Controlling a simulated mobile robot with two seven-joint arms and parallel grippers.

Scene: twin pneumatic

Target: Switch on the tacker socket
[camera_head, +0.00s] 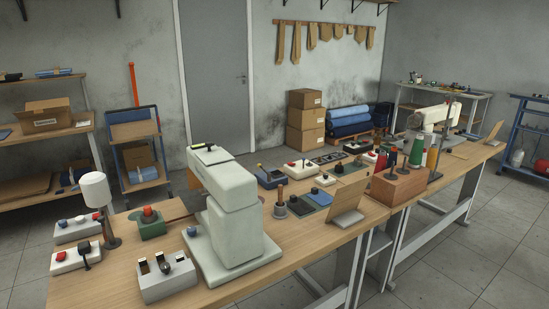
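I cannot tell which thing is the tacker socket. Several small control boxes stand on the near left of the wooden bench. A grey box (168,288) has light-and-dark inserts and a dark rounded part on top. A white box (72,262) carries a red button and a dark upright lever. Neither gripper shows in this view.
A white-headed lamp-like object (96,190) stands at the bench's left end. More switch boxes (303,167), spools (433,152) and a wooden block (398,187) fill the bench further right. Cardboard boxes (305,125) stand behind it. Grey floor (480,250) is open at the right.

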